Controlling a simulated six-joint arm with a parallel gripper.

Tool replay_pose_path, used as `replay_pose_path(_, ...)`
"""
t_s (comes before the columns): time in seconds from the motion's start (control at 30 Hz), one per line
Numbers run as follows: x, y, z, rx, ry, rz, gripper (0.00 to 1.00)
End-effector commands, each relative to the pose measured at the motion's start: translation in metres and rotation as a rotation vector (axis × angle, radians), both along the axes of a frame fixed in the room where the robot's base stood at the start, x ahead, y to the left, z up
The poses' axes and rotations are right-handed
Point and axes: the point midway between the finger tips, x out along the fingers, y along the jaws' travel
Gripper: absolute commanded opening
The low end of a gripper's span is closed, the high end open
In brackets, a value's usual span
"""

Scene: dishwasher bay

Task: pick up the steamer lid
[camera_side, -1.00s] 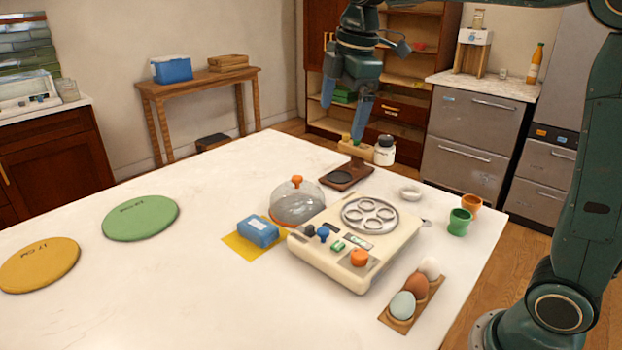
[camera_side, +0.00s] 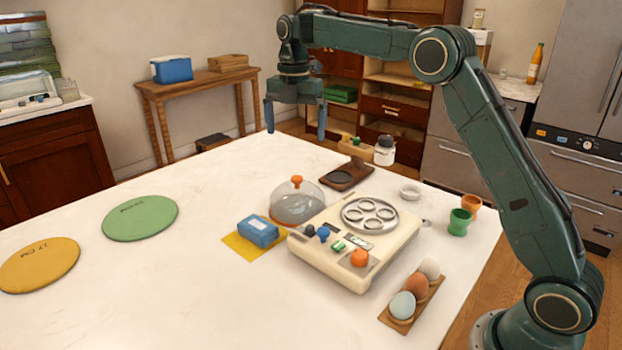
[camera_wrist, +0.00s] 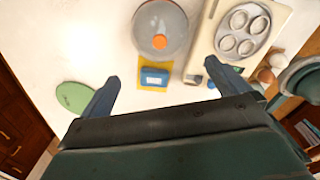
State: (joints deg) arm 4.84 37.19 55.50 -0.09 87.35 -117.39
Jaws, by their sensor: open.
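The steamer lid (camera_side: 297,203) is a clear dome with an orange knob, resting on the white table left of the cream steamer base (camera_side: 345,255). In the wrist view the lid (camera_wrist: 160,28) shows at the top middle, its orange knob facing me. My gripper (camera_side: 296,133) points down with its two fingers spread wide and nothing between them. It is high above the table, above and behind the lid in the side view. In the wrist view the gripper's fingers (camera_wrist: 164,78) frame the area below the lid, apart from it.
A blue sponge (camera_side: 258,231) on a yellow cloth lies beside the lid. An egg holder (camera_side: 411,300) with eggs and green and orange cups (camera_side: 460,221) stand to the right. Green (camera_side: 140,218) and yellow (camera_side: 40,265) round mats lie left.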

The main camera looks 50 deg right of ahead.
Motion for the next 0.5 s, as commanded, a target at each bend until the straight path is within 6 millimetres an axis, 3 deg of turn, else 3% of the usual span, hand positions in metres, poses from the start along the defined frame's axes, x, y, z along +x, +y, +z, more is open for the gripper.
replay_pose_path(0.27,0.0,0.0,-0.007,0.0,0.001,-0.001,1.0)
replay_pose_path(0.5,-0.001,0.0,-0.033,0.001,0.004,-0.002,1.0)
